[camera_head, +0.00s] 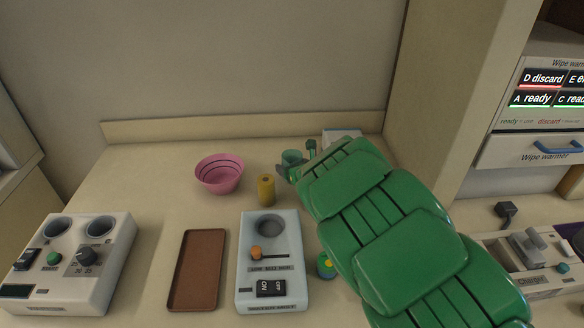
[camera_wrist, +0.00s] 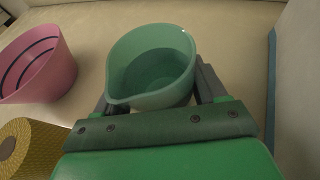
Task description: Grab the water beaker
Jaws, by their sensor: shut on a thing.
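The water beaker is a teal-green cup (camera_wrist: 152,68) with a small pouring lip. In the wrist view it stands between the two fingers of my gripper (camera_wrist: 158,95), which is shut on it. Its inside shows, but I cannot tell the liquid level. In the head view the beaker (camera_head: 292,157) is small, at the back of the counter, with my gripper (camera_head: 298,165) around it and my green arm reaching in from the lower right. I cannot tell whether it is touching the counter.
A pink bowl (camera_head: 219,174) and a yellow cylinder (camera_head: 266,190) stand left of the beaker. A brown tray (camera_head: 198,270), a switch box (camera_head: 272,265) and a dial unit (camera_head: 72,262) lie nearer. A white box (camera_head: 341,135) is behind my gripper.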

